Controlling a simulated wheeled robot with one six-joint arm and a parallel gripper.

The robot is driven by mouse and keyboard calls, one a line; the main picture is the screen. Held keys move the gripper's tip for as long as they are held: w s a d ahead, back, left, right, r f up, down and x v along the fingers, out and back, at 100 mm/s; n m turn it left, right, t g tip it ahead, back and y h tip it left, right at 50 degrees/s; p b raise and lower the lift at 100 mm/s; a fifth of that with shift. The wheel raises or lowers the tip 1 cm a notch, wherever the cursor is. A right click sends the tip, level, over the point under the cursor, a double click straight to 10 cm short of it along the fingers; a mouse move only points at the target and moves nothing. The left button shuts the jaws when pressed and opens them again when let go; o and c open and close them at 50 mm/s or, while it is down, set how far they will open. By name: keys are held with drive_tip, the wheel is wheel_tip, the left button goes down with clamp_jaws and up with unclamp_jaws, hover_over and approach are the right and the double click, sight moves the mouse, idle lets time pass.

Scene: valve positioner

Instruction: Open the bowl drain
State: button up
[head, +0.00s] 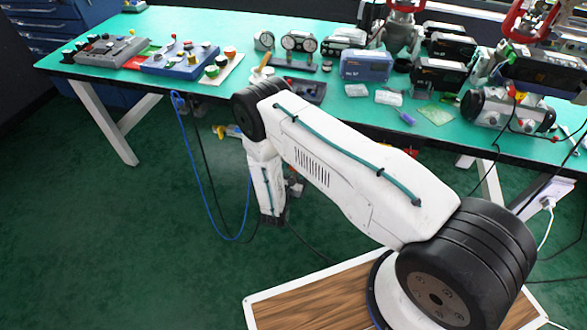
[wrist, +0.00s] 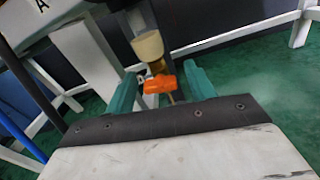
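An orange handle (wrist: 158,86) shows in the wrist view, just below a cream-coloured bowl (wrist: 148,46) on a dark upright part. I take the handle to be that of the bowl drain. My gripper (wrist: 162,78) is open, with one teal finger on each side of the handle in the picture. I see gaps between the handle and both fingers, and cannot tell how far it reaches in depth between them. In the head view my white arm hangs down in front of the bench, and the bowl and handle cannot be made out clearly there.
A green-topped bench (head: 330,95) carries control boxes, gauges and several devices. A blue cable (head: 203,190) and dark cables hang in front of it, near my arm. White bench legs (head: 108,125) stand at the left. The green floor (head: 90,240) at left is clear.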

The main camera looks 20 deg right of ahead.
drive_tip(key=v, duration=0.7)
drive_tip(key=shift+s+a, duration=0.25)
drive_tip(key=shift+s, duration=0.05)
drive_tip(key=shift+x, duration=2.95)
drive_tip(key=c, duration=1)
